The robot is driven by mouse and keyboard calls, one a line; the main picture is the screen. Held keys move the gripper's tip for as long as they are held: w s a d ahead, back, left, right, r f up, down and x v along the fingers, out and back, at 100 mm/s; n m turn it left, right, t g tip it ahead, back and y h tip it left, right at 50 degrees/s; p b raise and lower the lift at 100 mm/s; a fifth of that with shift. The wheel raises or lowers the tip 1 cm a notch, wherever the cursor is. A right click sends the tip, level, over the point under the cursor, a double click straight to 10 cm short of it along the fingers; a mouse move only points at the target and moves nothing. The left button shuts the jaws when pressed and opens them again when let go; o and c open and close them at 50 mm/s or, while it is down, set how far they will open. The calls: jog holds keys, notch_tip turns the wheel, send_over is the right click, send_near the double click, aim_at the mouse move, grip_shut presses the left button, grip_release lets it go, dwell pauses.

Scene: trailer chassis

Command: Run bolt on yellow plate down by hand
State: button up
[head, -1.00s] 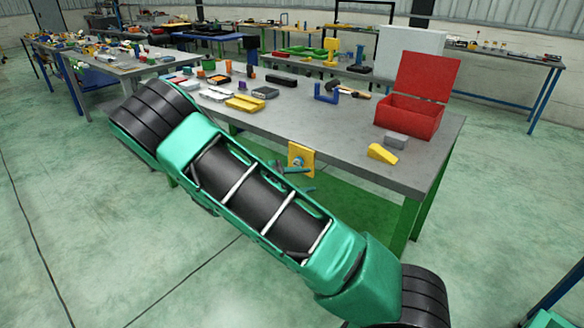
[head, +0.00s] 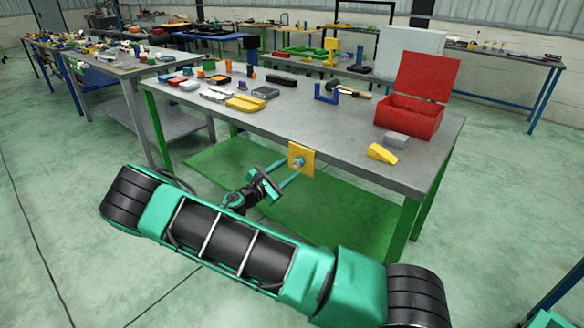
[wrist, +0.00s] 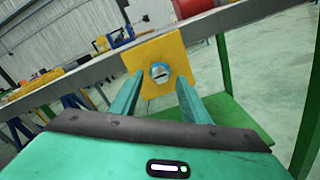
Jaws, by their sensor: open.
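The yellow plate (head: 302,159) is fixed upright on the front edge of the grey workbench. The bolt (head: 297,162) sits at the middle of the plate with its head facing me. In the wrist view the yellow plate (wrist: 158,58) fills the upper middle, and the bolt (wrist: 160,72) shows a round, bluish washer or collar around a silver head. My gripper (wrist: 155,98) is open, its two teal fingers pointing at the plate on either side of and below the bolt. In the head view my gripper (head: 285,178) is just left of the plate. Contact cannot be told.
A green lower shelf (head: 250,190) lies under the bench. Open floor is in front.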

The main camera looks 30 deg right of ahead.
aim_at(296, 164)
jog(key=shift+x, duration=1.95)
jog(key=shift+c, duration=0.3)
jog(key=c, duration=1)
